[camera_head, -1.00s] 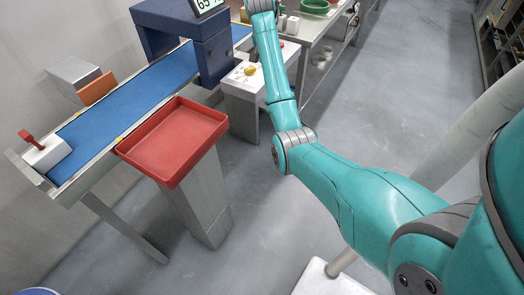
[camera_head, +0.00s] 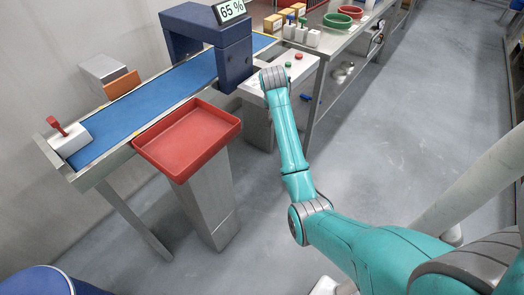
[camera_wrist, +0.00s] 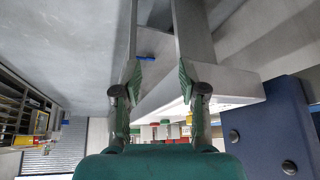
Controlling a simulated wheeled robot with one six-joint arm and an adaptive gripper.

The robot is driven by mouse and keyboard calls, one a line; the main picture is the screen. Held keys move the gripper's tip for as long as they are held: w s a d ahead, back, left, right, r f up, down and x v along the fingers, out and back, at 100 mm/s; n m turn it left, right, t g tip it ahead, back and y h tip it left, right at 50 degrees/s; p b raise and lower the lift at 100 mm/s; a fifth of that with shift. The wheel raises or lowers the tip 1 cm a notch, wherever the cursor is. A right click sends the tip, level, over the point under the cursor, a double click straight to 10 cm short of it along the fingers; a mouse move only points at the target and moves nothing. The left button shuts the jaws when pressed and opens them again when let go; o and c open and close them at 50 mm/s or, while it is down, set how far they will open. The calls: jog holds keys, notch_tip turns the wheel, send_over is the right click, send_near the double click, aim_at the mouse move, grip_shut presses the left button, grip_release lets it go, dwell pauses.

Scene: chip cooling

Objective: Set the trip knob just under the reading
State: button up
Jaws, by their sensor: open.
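The reading display (camera_head: 231,10) shows 65 % on top of the dark blue arch (camera_head: 222,62) over the belt. My gripper (camera_wrist: 160,75) is open and empty in the wrist view, with a pale box (camera_wrist: 225,92) beyond the fingers. In the head view my arm's end covers part of the control box.
A blue belt (camera_head: 130,108) runs under the arch. A red tray (camera_head: 190,142) stands on a grey pedestal before it. The bench behind holds a green bowl (camera_head: 338,20), a red bowl (camera_head: 350,12) and small blocks. Open floor (camera_head: 410,110) lies to the right.

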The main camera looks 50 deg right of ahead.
jog(key=s+a+f+n+t, duration=0.2)
jog(key=a+f, duration=0.9)
jog(key=shift+s+f+n, duration=0.35)
jog(key=shift+f+n, duration=0.05)
jog(key=s+a+f+n+t+y, duration=0.1)
jog(key=s+a+f+n+t, duration=0.25)
jog(key=s+a, duration=0.7)
jog(key=s+a+f+n+t+y, duration=0.15)
jog(key=s+a+f, duration=0.25)
jog(key=s+a, duration=0.65)
jog(key=s+a+r+n+t+y, duration=0.1)
jog(key=s+a+r+n+t, duration=0.1)
jog(key=s+a+r, duration=0.3)
jog(key=s+a+r+n+t+y, duration=0.1)
jog(key=s+a+r, duration=0.5)
jog(key=s+r, duration=0.8)
jog(key=shift+s+a+r+n+t, duration=0.25)
jog(key=shift+s+a+n+t, duration=0.05)
jog(key=shift+s+n+t, duration=0.55)
jog(key=shift+w+y, duration=0.1)
jog(key=shift+y, duration=0.15)
